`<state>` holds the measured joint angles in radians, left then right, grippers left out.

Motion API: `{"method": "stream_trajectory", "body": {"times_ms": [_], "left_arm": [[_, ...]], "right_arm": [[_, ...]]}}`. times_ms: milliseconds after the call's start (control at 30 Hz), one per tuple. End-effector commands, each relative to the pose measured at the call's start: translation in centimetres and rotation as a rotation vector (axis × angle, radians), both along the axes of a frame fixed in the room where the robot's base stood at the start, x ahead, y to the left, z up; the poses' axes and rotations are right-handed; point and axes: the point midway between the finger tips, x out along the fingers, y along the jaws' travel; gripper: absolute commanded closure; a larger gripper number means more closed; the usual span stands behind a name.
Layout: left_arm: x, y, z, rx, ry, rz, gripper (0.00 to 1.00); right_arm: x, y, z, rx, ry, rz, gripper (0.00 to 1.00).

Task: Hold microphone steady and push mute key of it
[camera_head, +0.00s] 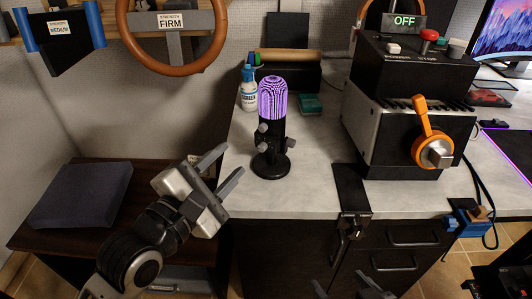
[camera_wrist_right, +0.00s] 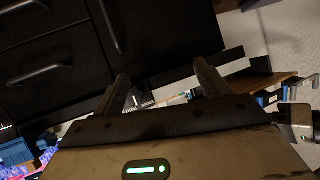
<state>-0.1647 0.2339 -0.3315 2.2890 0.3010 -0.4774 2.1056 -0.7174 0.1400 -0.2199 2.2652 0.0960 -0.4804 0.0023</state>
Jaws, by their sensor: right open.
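The microphone (camera_head: 272,127) stands upright on its round black base near the front left edge of the grey desk. Its top glows purple, and several small grey knobs stick out from its body. I cannot tell which of these is the mute key. My left gripper (camera_head: 227,165) is open and empty, just left of the microphone and apart from it, with its fingers pointing up and right. My right gripper (camera_head: 346,288) is low in front of the desk drawers, partly cut off by the frame. In the right wrist view it (camera_wrist_right: 160,77) is open with nothing between its fingers.
A machine with an orange lever (camera_head: 427,130) and a red button stands right of the microphone. A white bottle (camera_head: 248,95) and a green box (camera_head: 310,103) are behind it. A black strap (camera_head: 350,187) hangs over the desk's front edge. A dark cushion (camera_head: 82,195) lies on the low left table.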

Motion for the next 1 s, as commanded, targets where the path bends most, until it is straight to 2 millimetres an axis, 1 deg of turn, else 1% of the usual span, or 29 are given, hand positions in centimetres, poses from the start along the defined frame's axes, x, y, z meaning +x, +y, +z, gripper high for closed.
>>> {"method": "stream_trajectory", "body": {"times_ms": [67,133,167,233,267,300,367,400,467,500,600,700,833,900,1000], "left_arm": [[0.0,0.0,0.0,0.000,0.000,0.000,0.64],[0.0,0.0,0.0,0.001,0.000,0.001,0.64],[0.0,0.0,0.0,0.001,0.000,0.001,0.64],[0.0,0.0,0.0,0.002,0.000,0.001,0.64],[0.0,0.0,0.0,0.002,0.000,0.002,0.64],[0.0,0.0,0.0,0.003,0.000,0.002,0.64],[0.0,0.0,0.0,0.003,0.000,0.002,0.64],[0.0,0.0,0.0,0.003,0.000,0.002,0.64],[0.0,0.0,0.0,0.003,0.000,0.002,0.64],[0.0,0.0,0.0,0.003,0.000,0.002,0.64],[0.0,0.0,0.0,0.004,-0.001,0.002,0.64],[0.0,0.0,0.0,0.005,0.000,0.002,0.64],[0.0,0.0,0.0,0.004,0.000,0.002,0.64],[0.0,0.0,0.0,0.004,0.000,0.002,0.64],[0.0,0.0,0.0,0.004,0.000,0.002,0.64]], "right_arm": [[0.4,0.2,0.4,0.004,-0.013,0.007,0.25],[1.5,0.5,1.3,0.013,-0.043,0.022,0.25],[2.1,0.7,1.9,0.020,-0.061,0.031,0.25],[3.9,1.4,3.7,0.037,-0.116,0.058,0.25],[4.8,1.7,4.7,0.046,-0.144,0.073,0.25],[6.0,2.2,6.1,0.057,-0.181,0.094,0.25],[7.8,2.9,8.5,0.074,-0.240,0.130,0.25],[8.9,3.3,10.1,0.082,-0.279,0.153,0.25],[10.2,3.9,12.4,0.093,-0.330,0.188,0.25],[11.0,4.1,13.9,0.096,-0.362,0.209,0.25],[12.6,4.7,17.2,0.101,-0.427,0.255,0.25],[13.6,4.9,19.8,0.099,-0.473,0.287,0.25],[14.3,4.9,22.0,0.094,-0.508,0.309,0.25],[14.6,4.9,22.6,0.092,-0.518,0.315,0.25],[14.9,5.0,23.0,0.093,-0.525,0.318,0.25]]}}
